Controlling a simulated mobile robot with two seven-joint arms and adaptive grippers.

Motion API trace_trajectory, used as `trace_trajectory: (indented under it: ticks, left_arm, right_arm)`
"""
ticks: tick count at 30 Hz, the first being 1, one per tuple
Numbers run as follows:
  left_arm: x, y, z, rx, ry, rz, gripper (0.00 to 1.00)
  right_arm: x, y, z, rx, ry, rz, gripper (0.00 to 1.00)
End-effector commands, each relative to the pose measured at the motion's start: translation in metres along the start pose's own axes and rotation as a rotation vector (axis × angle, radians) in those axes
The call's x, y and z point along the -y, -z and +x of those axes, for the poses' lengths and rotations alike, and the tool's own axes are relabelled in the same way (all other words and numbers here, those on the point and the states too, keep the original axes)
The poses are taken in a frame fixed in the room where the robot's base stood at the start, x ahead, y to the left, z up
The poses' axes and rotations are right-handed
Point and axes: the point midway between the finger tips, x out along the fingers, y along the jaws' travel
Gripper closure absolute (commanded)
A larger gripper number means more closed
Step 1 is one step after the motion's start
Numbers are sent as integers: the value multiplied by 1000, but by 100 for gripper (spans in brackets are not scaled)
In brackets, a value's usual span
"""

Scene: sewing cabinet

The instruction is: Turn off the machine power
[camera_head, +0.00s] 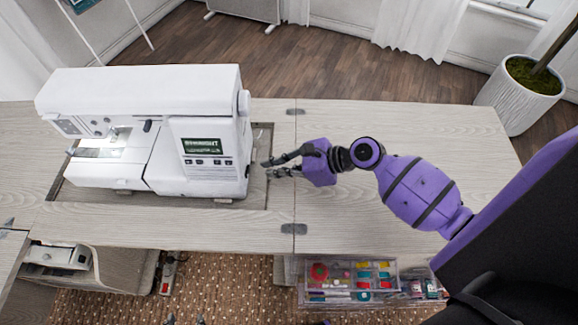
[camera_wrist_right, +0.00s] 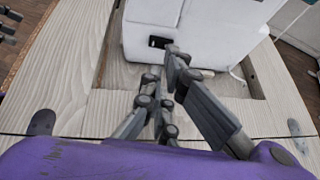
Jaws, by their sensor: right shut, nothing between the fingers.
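The white sewing machine (camera_head: 190,95) sits in the cabinet's recess, its small dark screen (camera_head: 202,146) showing light green text. In the right wrist view, the machine's side (camera_wrist_right: 215,35) carries a small black switch or socket panel (camera_wrist_right: 157,42) low down. My right gripper (camera_head: 268,168) is shut and empty, just right of the machine, pointing at that side. In the right wrist view, its fingertips (camera_wrist_right: 168,72) are close to the black panel; whether they touch it I cannot tell. My left gripper (camera_head: 185,320) only shows its fingertips, apart, at the bottom edge.
The wooden cabinet top (camera_head: 430,130) is clear right of the machine. Below its front edge stands a clear drawer organizer (camera_head: 340,262) with sewing supplies. A foot pedal or small device (camera_head: 168,275) is at lower left. A potted plant (camera_head: 520,95) stands back right.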

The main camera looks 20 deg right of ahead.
Motion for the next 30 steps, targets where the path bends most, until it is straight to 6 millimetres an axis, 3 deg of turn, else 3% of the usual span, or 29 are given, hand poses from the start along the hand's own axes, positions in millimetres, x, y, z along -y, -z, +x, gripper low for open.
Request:
trace_trajectory:
  ticks: [3, 8, 21, 30]
  left_arm:
    - [0, 0, 0, -1, -1, 0, 60]
    - [0, 0, 0, -1, -1, 0, 60]
    - [0, -1, 0, 1, -1, 0, 60]
    - [2, -11, 4, 10, 4, 3, 60]
  right_arm:
    - [0, -1, 18, 2, 0, 1, 100]
    - [0, 0, 30, 0, -1, 0, 100]
    - [1, -1, 34, -1, -12, -9, 100]
    - [11, -4, 42, -3, -211, -122, 100]
